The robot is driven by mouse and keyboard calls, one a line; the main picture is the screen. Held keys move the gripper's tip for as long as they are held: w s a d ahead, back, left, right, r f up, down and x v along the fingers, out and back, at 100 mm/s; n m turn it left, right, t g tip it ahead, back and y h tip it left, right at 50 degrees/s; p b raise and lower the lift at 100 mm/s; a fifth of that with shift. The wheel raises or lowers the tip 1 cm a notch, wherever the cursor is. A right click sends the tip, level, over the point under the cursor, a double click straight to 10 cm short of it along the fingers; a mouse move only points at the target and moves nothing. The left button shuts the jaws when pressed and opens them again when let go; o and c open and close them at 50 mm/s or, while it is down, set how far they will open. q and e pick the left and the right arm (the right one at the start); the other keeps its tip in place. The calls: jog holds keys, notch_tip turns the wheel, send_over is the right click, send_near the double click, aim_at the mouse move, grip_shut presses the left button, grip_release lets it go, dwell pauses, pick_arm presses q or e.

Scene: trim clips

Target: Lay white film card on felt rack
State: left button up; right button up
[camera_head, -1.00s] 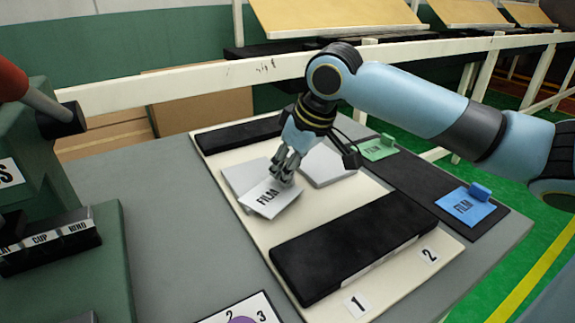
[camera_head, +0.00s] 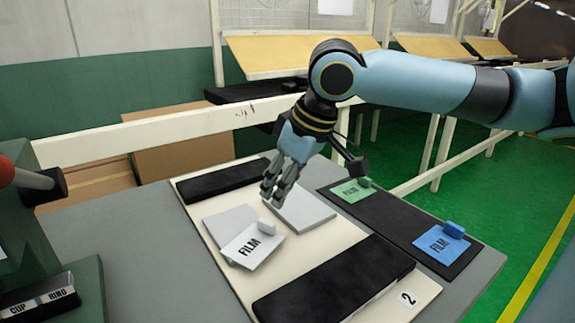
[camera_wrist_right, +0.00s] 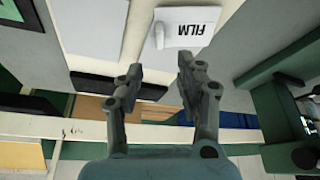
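The white film card (camera_head: 252,246), marked FILM and with a small white tab, lies over the front right part of the left white pad (camera_head: 226,219) on the cream board (camera_head: 340,228). It also shows in the right wrist view (camera_wrist_right: 195,28). My right gripper (camera_head: 272,193) is open and empty just above and behind the card, apart from it; its spread fingers show in the right wrist view (camera_wrist_right: 160,82). A dark felt-like strip (camera_head: 395,226) at the right carries a green film card (camera_head: 352,191) and a blue film card (camera_head: 441,245). My left gripper is not in view.
A second white pad (camera_head: 305,210) lies beside the first. Black blocks stand at the board's back (camera_head: 222,180) and front (camera_head: 335,283). A green unit with CUP and RING labels (camera_head: 40,300) stands at the left. The grey table (camera_head: 130,240) is clear between.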

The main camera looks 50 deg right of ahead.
jog(key=shift+p+v, duration=0.55)
jog(key=shift+v, duration=0.8)
